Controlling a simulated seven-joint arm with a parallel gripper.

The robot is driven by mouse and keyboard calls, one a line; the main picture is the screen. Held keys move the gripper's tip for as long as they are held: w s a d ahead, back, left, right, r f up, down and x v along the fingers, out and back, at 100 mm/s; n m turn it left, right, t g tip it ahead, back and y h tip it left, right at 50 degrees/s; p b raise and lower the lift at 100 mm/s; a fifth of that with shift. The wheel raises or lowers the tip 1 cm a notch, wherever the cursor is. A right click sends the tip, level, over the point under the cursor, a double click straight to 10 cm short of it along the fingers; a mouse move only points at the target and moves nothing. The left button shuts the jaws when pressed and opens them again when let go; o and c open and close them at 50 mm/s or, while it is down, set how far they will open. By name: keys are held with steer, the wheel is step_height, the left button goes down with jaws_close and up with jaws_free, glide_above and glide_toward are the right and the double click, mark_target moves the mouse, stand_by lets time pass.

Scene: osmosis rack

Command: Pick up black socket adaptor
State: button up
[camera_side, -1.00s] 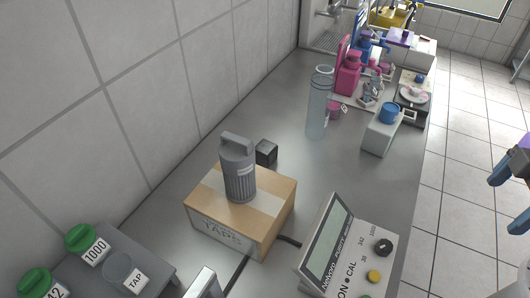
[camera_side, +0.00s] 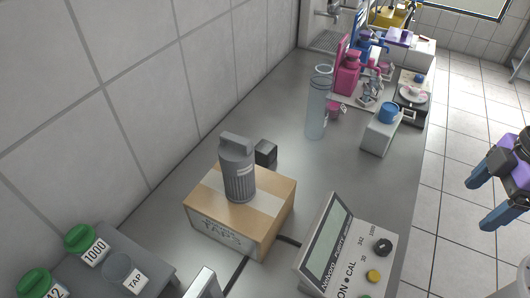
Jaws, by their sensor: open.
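A small black block (camera_side: 265,152), which looks like the black socket adaptor, sits on the grey bench just behind the cardboard box. The grey ribbed bottle and the box stand in front of it and to its left, and part of its lower side may be hidden. My gripper (camera_side: 480,204), with two blue fingers, is at the right edge, over the tiled floor side of the bench. It is open, with nothing between its fingers, and far to the right of the black block.
The cardboard box (camera_side: 215,229) carries the grey ribbed bottle (camera_side: 238,172). A meter (camera_side: 332,240) stands at the front right. A clear cylinder (camera_side: 317,112) and a small white box with a blue cup (camera_side: 389,112) stand farther back. The bench right of the black block is fairly clear.

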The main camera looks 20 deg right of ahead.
steer(key=w+a+f+m+t+y, duration=0.2)
steer(key=w+a+f+t+y, duration=0.25)
steer(key=w+a, duration=0.8)
steer(key=m+t+y, duration=0.2)
steer(key=t+y, duration=0.1)
steer(key=t, duration=0.3)
glide_toward(269, 149)
steer(key=w+a, duration=0.2)
steer(key=w, duration=0.1)
steer(key=shift+a+g+h, duration=0.15)
steer(key=shift+g+h, duration=0.2)
steer(key=shift+f+x, duration=0.2)
steer(key=shift+x, duration=0.75)
steer(key=shift+f+x, duration=0.15)
steer(key=shift+x, duration=0.8)
steer(key=shift+w+a+f, duration=0.25)
steer(key=shift+w+a, duration=0.1)
steer(key=shift+w, duration=0.05)
steer(key=c, duration=1.2)
